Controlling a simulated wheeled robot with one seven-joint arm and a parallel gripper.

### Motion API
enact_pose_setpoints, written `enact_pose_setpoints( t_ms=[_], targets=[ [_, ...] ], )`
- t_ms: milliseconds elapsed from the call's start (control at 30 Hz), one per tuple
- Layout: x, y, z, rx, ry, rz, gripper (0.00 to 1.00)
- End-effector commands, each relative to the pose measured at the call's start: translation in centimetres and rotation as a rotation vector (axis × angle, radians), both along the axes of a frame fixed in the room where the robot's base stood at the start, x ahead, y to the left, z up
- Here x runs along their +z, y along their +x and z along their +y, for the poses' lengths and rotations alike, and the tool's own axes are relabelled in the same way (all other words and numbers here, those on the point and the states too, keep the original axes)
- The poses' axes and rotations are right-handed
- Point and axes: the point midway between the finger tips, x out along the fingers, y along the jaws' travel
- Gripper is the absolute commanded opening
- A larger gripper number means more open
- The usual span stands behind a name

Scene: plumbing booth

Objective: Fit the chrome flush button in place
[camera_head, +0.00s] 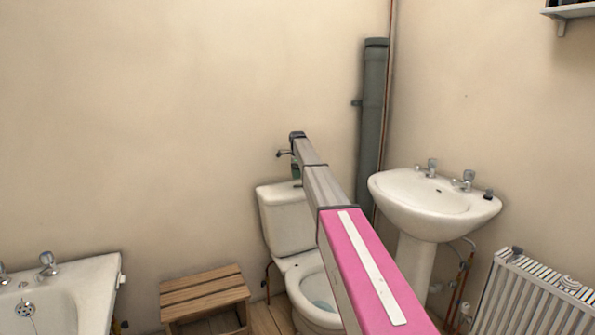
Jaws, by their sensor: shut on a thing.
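My gripper (296,178) is small in the view, at the far end of my arm, pointing down just above the lid of the white toilet cistern (287,215). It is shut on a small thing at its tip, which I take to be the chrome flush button. The button is too small and too hidden by the gripper and arm to make out clearly. I cannot tell whether it touches the lid. The hole in the lid is not visible. My arm covers the right part of the cistern and toilet.
The toilet bowl (309,295) stands below the cistern. A wooden step stool (205,290) and a bathtub (85,295) are at left. A washbasin (425,205), grey soil pipe (374,100) and radiator (530,300) with small items are at right. The wall above the cistern is bare.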

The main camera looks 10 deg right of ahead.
Motion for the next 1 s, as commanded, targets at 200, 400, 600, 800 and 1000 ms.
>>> enact_pose_setpoints(
  t_ms=[200,400,600,800,1000],
  targets=[
    [-1.7,0.0,0.0,0.0,0.0,0.001,0.41],
    [-3.3,0.0,0.0,0.001,0.0,0.0,0.41],
    [-4.8,0.0,0.0,0.001,0.0,0.001,0.41],
    [-6.2,0.0,0.0,0.001,0.0,0.001,0.41],
    [-7.3,-0.1,0.0,0.001,0.0,0.002,0.41]
  ],
)
